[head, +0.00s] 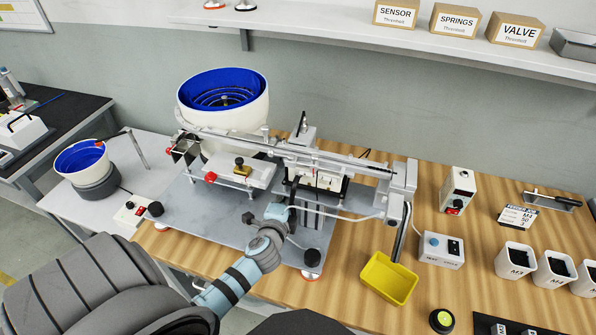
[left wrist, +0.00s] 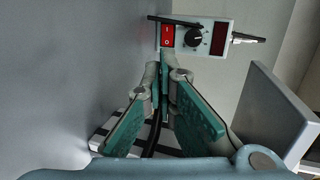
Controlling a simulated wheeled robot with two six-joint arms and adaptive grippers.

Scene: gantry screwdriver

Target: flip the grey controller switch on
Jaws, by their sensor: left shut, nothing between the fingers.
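In the left wrist view, a light grey controller box (left wrist: 213,36) shows beyond my fingertips. Its face has a red rocker switch (left wrist: 167,36) marked I and O, beside a black knob (left wrist: 194,37). A gap between fingertips and switch cannot be judged. My left gripper (left wrist: 164,72) has its teal fingers closed together and empty. In the head view my left gripper (head: 279,211) is at the front of the screw machine (head: 290,160). An upright pale controller box (head: 458,190) with a red switch stands on the table at the right. I cannot tell whether both views show the same box. My right gripper is out of view.
A small switch box (head: 133,213) stands left near a blue-lined bowl (head: 82,158). A larger bowl feeder (head: 222,110) is behind the machine. A yellow bin (head: 389,278), a grey button box (head: 440,249) and white cups (head: 514,262) are at the right.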

